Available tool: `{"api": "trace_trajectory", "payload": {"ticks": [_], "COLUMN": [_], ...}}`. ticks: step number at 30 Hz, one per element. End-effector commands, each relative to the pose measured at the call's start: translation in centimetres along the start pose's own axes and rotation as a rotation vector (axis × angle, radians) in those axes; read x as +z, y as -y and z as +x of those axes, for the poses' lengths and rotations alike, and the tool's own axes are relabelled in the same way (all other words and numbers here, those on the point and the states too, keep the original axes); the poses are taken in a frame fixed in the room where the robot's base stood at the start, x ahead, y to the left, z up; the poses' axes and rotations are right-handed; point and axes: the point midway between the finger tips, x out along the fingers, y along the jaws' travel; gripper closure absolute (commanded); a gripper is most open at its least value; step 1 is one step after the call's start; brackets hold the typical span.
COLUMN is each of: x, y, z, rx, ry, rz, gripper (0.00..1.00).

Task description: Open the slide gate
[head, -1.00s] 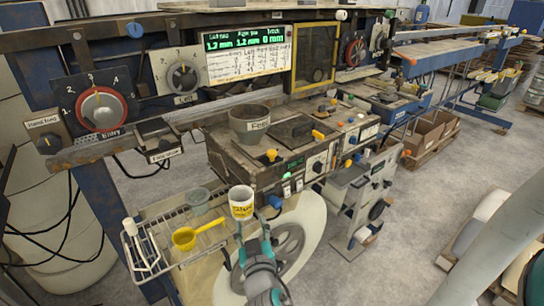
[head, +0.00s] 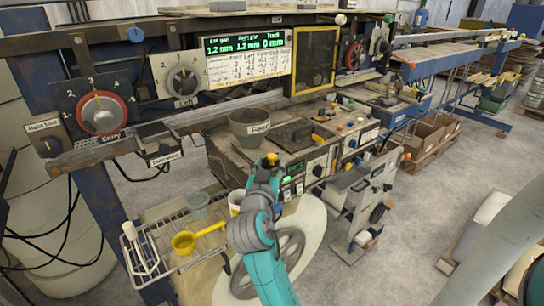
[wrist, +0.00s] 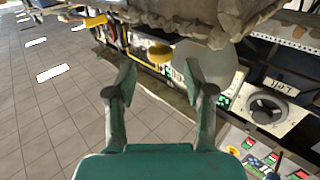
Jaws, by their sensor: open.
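No part is labelled as a slide gate, so I cannot tell for certain which one it is.
A wire rack (head: 160,226) at lower left holds a yellow scoop (head: 186,241) and a grey cup (head: 200,204). A white cup (head: 236,200) is partly behind my arm. Control dials (head: 102,112) and a display (head: 248,56) sit above.

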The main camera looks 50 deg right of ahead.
Motion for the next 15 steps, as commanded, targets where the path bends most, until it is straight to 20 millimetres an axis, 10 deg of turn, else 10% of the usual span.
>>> {"api": "trace_trajectory", "payload": {"ticks": [15], "x": [0.1], "y": [0.0], "z": [4.8], "rx": [-0.001], "ry": [0.001], "rz": [0.0], "gripper": [0.47]}}
